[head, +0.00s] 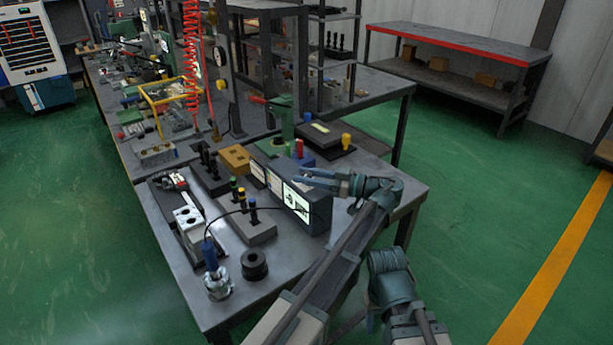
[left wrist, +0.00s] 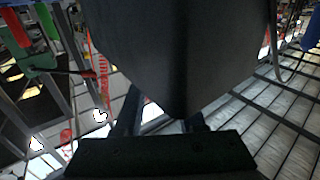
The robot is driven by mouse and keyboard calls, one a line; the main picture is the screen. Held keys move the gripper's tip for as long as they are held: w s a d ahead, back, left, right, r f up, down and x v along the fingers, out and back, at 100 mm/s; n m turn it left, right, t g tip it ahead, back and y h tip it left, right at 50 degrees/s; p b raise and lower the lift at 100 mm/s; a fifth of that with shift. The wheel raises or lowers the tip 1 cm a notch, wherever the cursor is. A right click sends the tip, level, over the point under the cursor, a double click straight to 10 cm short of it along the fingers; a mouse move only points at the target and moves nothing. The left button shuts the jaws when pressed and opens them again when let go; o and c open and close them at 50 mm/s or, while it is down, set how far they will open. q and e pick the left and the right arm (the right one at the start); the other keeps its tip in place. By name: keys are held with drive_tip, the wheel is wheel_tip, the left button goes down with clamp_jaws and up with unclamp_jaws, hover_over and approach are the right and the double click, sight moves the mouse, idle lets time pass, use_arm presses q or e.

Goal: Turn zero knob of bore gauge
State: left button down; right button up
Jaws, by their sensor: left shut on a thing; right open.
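My left gripper (head: 308,177) reaches in from the right, fingers pointing left, at the upper right of the grey display unit (head: 317,214) with lit screens. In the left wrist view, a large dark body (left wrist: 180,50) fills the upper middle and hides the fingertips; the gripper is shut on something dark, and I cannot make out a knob. The bore gauge (head: 210,256), with a blue handle and a cable, stands upright at the bench's near left, its lower end at a metal ring (head: 219,287). My right gripper (head: 388,268) is open, low at the right, its fingers hardly visible.
A black ring (head: 254,264) lies beside the gauge. A white valve block (head: 188,222), a grey stand with coloured pins (head: 256,231) and a tan block (head: 235,158) crowd the bench. A red coiled hose (head: 192,60) hangs behind. Green floor (head: 500,200) is free at the right.

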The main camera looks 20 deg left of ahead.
use_arm(q)
drive_tip(key=shift+g, duration=0.3)
drive_tip(key=c, duration=0.5)
unclamp_jaws()
drive_tip(key=shift+d, duration=0.1)
use_arm(e)
drive_tip(key=shift+d, duration=0.1)
